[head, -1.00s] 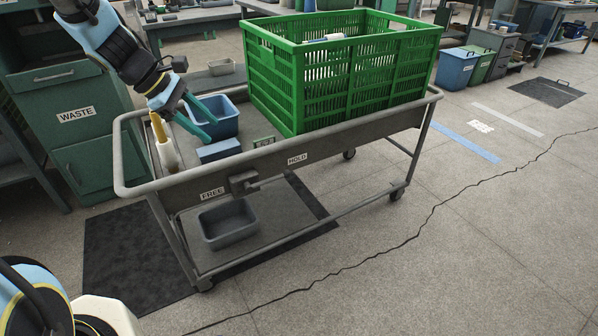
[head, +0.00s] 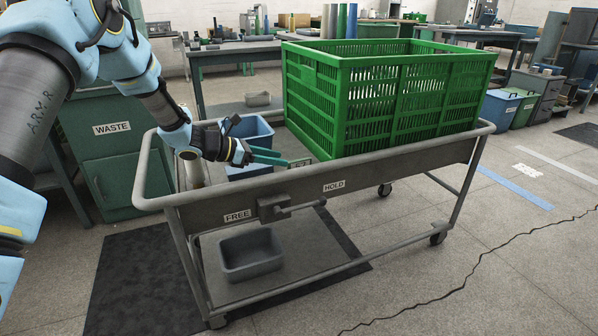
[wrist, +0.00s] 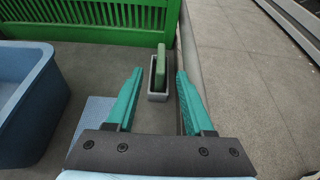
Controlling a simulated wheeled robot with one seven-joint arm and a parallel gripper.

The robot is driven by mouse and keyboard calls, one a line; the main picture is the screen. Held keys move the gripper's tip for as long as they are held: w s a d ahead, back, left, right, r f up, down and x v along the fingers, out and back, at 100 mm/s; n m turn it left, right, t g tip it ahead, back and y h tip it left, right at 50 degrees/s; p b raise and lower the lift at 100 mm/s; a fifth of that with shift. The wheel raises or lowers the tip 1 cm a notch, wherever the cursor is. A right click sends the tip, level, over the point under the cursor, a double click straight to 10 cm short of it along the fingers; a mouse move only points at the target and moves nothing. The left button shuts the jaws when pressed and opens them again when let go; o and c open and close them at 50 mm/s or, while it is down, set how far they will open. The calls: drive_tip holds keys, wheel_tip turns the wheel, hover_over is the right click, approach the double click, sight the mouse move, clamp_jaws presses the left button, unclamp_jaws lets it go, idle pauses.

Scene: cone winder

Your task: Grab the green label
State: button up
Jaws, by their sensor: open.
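The green label (wrist: 161,66) stands on edge in a small grey holder (wrist: 158,96) on the cart top, ahead of my gripper in the wrist view. In the head view the label (head: 301,163) shows partly, with lettering, just right of the fingertips. My gripper (head: 281,157) is open and empty, low over the cart with its teal fingers pointing at the label. In the wrist view my gripper (wrist: 160,76) has one fingertip on each side of the label's line. I see no contact.
A blue bin (wrist: 22,92) and a flat blue block (wrist: 92,116) lie left of my gripper. A large green crate (head: 390,100) stands beyond the label. The cart's raised rim (head: 330,175) runs close along the right side in the wrist view.

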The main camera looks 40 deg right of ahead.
sight(297, 160)
drive_tip(key=shift+x, duration=3.55)
drive_tip(key=shift+s+r, duration=0.1)
drive_tip(key=shift+r, duration=0.05)
clamp_jaws()
